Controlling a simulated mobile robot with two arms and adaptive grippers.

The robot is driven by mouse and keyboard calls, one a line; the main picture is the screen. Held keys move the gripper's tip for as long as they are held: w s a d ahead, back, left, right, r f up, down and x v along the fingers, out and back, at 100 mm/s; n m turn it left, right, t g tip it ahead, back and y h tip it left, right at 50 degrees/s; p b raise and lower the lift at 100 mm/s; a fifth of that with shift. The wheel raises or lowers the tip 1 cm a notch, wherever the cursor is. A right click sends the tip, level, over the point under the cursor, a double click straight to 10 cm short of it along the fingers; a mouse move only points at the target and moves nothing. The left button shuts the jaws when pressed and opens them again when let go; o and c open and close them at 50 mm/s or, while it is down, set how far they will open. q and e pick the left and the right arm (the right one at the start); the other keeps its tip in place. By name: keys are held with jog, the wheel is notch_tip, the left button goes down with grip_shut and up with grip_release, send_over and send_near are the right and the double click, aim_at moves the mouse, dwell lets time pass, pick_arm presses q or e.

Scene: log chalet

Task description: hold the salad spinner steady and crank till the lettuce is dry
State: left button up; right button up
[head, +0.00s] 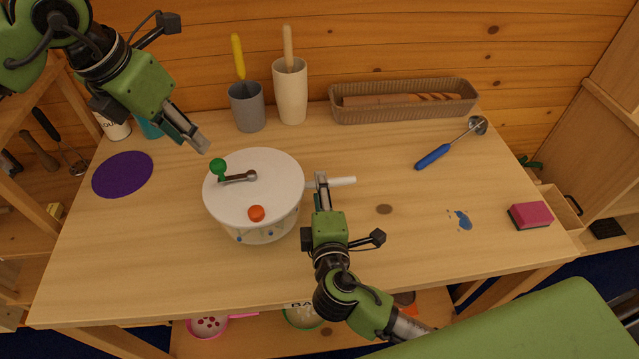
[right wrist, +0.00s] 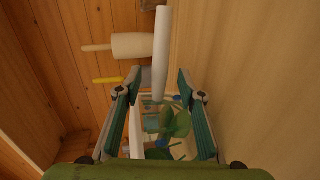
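The salad spinner has a white lid (head: 275,180), a crank with a green knob (head: 218,166), and an orange button (head: 256,213). Its white side handle (head: 343,181) sticks out to the right; in the right wrist view the handle (right wrist: 162,50) runs between the fingers. Green lettuce (right wrist: 177,123) shows in the bowl there. My right gripper (head: 321,178) is at the handle, its fingers (right wrist: 160,95) spread with gaps on both sides. My left gripper (head: 200,143) is above and behind the green knob, apart from it; its finger opening is not clear.
A grey cup (head: 247,108) and a cream cup (head: 291,92) with tools stand at the back, beside a wicker basket (head: 360,114). A purple mat (head: 123,174) lies left. A blue-handled ladle (head: 434,157) and pink sponge (head: 530,215) lie right. The table front is clear.

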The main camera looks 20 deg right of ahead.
jog(key=shift+x, duration=1.4)
jog(key=shift+c, duration=0.4)
